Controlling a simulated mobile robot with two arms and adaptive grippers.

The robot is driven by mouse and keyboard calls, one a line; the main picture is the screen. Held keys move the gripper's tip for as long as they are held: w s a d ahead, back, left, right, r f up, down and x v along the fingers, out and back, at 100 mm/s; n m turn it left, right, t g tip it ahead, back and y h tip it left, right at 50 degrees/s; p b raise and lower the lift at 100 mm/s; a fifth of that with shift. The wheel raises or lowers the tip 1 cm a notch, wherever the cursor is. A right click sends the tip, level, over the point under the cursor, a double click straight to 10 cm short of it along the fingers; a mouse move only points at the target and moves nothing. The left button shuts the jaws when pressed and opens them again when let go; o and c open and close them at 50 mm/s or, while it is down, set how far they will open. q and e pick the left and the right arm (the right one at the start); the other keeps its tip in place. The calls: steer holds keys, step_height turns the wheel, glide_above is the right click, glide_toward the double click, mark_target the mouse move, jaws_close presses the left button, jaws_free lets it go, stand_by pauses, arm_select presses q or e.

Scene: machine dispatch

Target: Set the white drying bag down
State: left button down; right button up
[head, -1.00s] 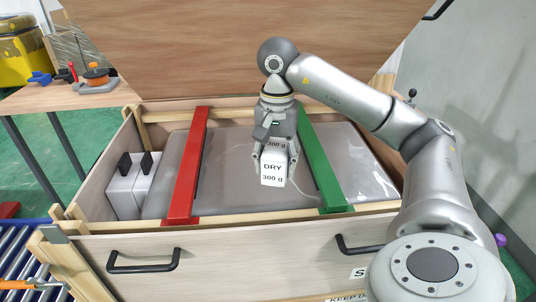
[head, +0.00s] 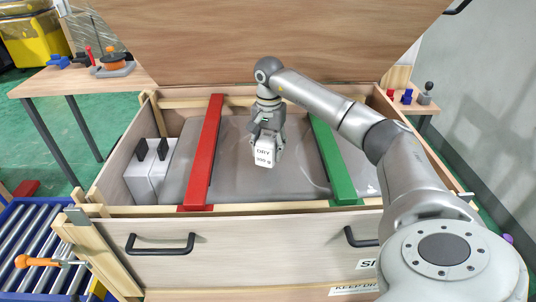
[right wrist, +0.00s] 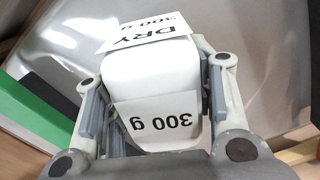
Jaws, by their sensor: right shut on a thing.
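The white drying bag (head: 264,153), labelled DRY and 300 g, is held in my right gripper (head: 266,142). In the right wrist view the bag (right wrist: 155,85) sits between the two fingers of the right gripper (right wrist: 157,95), which are shut on its sides. The bag is over the grey wrapped load (head: 255,180) inside the wooden crate (head: 300,224), between the red bar (head: 205,150) and the green bar (head: 333,160). I cannot tell whether the bag touches the load. My left gripper is not in view.
Two white blocks with black tops (head: 142,180) stand at the crate's left end. The raised wooden lid (head: 250,40) is behind. A table (head: 85,82) with tools is at the left. A roller conveyor (head: 30,240) is at the lower left.

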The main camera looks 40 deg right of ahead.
steer(key=shift+w+f, duration=0.2)
steer(key=shift+f, duration=0.25)
step_height(320, 180, down, 2)
steer(key=shift+f+p, duration=0.2)
steer(key=shift+p, duration=0.45)
steer(key=shift+d+f, duration=0.1)
steer(key=shift+f, duration=0.1)
steer(key=shift+f, duration=0.1)
steer(key=o, duration=1.2)
steer(key=shift+c, duration=0.2)
